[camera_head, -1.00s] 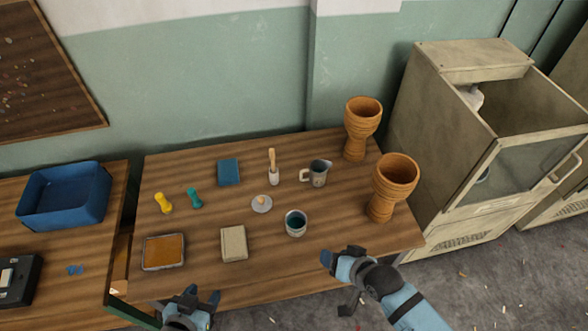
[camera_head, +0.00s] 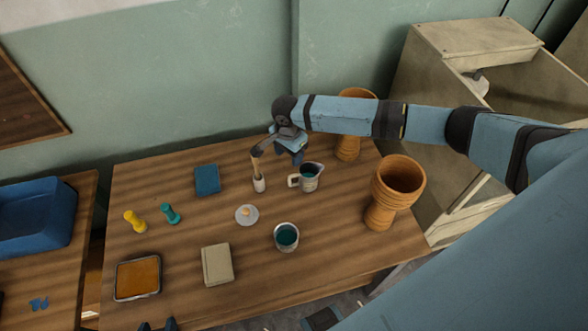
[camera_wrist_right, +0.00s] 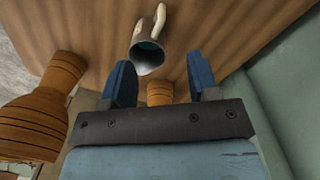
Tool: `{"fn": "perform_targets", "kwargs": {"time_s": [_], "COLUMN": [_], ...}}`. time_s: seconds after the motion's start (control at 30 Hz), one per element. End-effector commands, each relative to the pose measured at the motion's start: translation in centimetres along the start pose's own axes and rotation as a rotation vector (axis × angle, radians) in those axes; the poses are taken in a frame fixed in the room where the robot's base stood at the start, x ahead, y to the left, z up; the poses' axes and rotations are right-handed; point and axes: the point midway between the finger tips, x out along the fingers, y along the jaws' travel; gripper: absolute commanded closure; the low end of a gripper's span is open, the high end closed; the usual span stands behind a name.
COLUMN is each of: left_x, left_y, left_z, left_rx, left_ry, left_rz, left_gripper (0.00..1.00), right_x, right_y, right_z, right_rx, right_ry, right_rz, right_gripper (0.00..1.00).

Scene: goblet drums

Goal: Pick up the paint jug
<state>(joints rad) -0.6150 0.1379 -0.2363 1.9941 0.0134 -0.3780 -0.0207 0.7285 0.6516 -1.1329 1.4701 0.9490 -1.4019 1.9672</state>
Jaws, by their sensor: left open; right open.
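The paint jug (camera_head: 309,180) is a grey metal jug with a pale handle on its left side and teal paint inside. It stands upright toward the back right of the wooden table. My right gripper (camera_head: 284,152) is open and empty, above and just behind the jug. In the right wrist view the jug (camera_wrist_right: 148,52) lies just beyond the open fingertips (camera_wrist_right: 161,75), apart from them. My left gripper (camera_head: 157,325) shows only its fingertips at the bottom edge, open.
Two orange goblet drums (camera_head: 396,185) stand right of the jug, the rear one (camera_head: 347,149) partly behind my right arm. A brush holder (camera_head: 259,183) stands close left of the jug. A paint tin (camera_head: 287,236) and grey lid (camera_head: 247,215) are in front. A cabinet (camera_head: 430,120) stands right.

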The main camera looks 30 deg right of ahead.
Motion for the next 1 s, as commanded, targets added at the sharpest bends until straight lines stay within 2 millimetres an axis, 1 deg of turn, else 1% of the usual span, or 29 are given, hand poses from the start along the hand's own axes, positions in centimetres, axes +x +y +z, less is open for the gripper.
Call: {"fn": "perform_targets", "kwargs": {"time_s": [0.3, 0.4, 0.63, 0.83, 0.9, 1.0], "left_x": [0.2, 0.2, 0.3, 0.4, 0.4, 0.4], "left_y": [-0.1, -0.2, -0.2, -0.2, -0.2, -0.2], "left_z": [0.2, 0.3, 0.3, 0.6, 0.6, 0.6], "left_rx": [0.003, 0.003, 0.003, 0.003, 0.003, 0.003], "left_ry": [0.001, 0.001, 0.001, 0.000, -0.001, -0.001], "left_rz": [-0.001, -0.001, -0.002, -0.002, -0.002, -0.002], "left_gripper": [0.49, 0.49, 0.49, 0.49, 0.49, 0.49], "right_x": [6.0, 7.3, 8.9, 12.1, 12.8, 13.2], "right_y": [0.0, 0.0, 0.0, 0.1, 0.1, 0.1], "right_z": [0.1, 0.1, 0.1, -0.1, 0.0, -0.1], "right_rx": [0.000, 0.000, -0.002, -0.001, -0.001, -0.001], "right_ry": [0.000, -0.001, -0.001, 0.000, -0.001, 0.000], "right_rz": [0.002, 0.001, -0.001, 0.001, -0.001, -0.001], "right_gripper": [0.45, 0.45, 0.45, 0.45, 0.45, 0.45]}}
